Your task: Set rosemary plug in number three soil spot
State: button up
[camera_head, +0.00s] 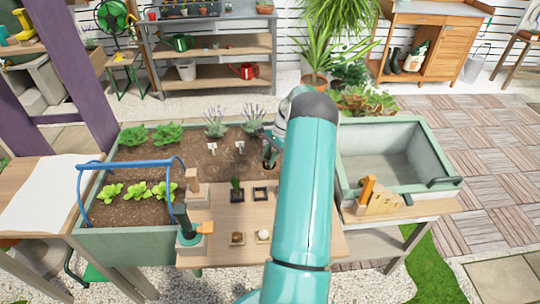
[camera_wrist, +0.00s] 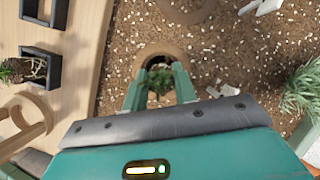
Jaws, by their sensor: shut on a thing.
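My gripper (camera_wrist: 160,90) is shut on a small plug with a dark green leafy top (camera_wrist: 160,80), likely the rosemary plug. Its two green fingers stand either side of it. The plug is at a round soil spot (camera_wrist: 158,50) with a dark hole and a brown rim. I cannot tell how deep the plug sits or read the spot's number. In the head view my gripper (camera_head: 270,152) is over the right part of the planter soil, partly hidden by my arm. Another plug (camera_head: 236,184) stands in a black holder, its roots showing in the wrist view (camera_wrist: 34,68).
An empty black holder (camera_head: 260,193) stands beside the full one on the wooden board. White markers (camera_head: 239,147) and lavender-like plants (camera_head: 215,122) stand in the soil. A blue hoop (camera_head: 130,164) arches over lettuces at left. A green trough (camera_head: 338,170) is at right.

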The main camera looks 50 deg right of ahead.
jog(key=shift+f, duration=0.5)
jog(key=o, duration=1.3)
jog(key=shift+r, duration=4.55)
